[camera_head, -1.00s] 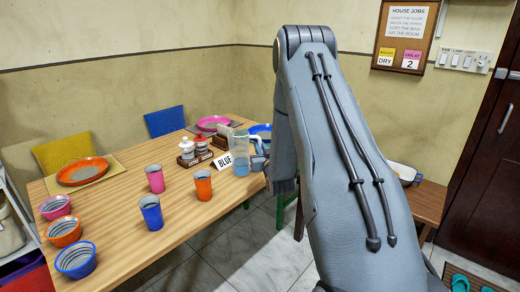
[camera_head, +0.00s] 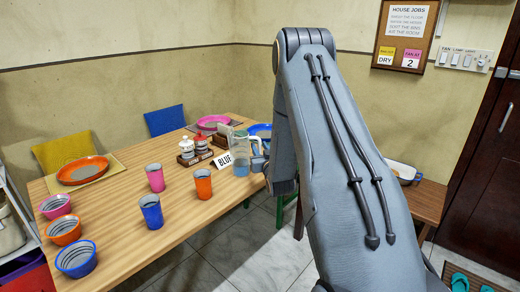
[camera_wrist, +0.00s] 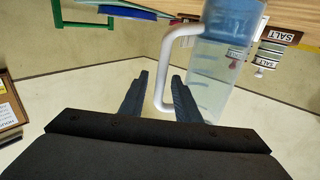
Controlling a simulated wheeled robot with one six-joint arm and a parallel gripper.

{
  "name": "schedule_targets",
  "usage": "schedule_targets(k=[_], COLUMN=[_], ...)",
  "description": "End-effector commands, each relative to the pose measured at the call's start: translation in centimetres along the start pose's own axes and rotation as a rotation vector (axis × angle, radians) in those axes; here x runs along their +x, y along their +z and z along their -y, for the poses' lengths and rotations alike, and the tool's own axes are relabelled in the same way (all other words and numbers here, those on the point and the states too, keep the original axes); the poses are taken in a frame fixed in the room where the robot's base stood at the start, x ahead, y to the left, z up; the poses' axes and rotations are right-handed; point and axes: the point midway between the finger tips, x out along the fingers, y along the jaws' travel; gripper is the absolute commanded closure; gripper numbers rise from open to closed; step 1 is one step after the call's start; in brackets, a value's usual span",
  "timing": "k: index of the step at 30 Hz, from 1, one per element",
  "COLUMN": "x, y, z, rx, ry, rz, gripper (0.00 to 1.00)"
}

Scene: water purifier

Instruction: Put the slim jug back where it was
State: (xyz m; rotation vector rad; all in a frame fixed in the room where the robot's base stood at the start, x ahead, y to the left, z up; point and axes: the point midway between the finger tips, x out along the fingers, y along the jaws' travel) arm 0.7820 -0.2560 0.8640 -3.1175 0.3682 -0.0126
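The slim jug (camera_head: 240,153) is clear, with a pale handle and blue water low inside. It stands upright at the right edge of the wooden table (camera_head: 120,205). My gripper (camera_head: 258,165) is at its right side, partly hidden by my arm. In the wrist view, which is upside down, the jug (camera_wrist: 212,75) fills the upper right. Its white handle (camera_wrist: 161,80) passes between the two dark fingers of my gripper (camera_wrist: 159,100). Gaps show on both sides of the handle, so the fingers are open around it.
A card lettered "BLUE" (camera_head: 223,162) and a shaker rack (camera_head: 195,155) stand close left of the jug. An orange cup (camera_head: 203,185), a blue cup (camera_head: 151,213) and a pink cup (camera_head: 155,178) stand nearer. Bare tabletop lies between them.

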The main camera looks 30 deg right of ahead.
Motion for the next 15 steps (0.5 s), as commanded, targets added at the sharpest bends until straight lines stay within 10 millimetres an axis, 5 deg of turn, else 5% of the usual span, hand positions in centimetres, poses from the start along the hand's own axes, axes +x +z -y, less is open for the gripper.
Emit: schedule_targets(k=[15], x=[-9.3], y=[0.1], z=[0.0], rx=[0.000], ry=[0.001], rz=[0.002], gripper=[0.70])
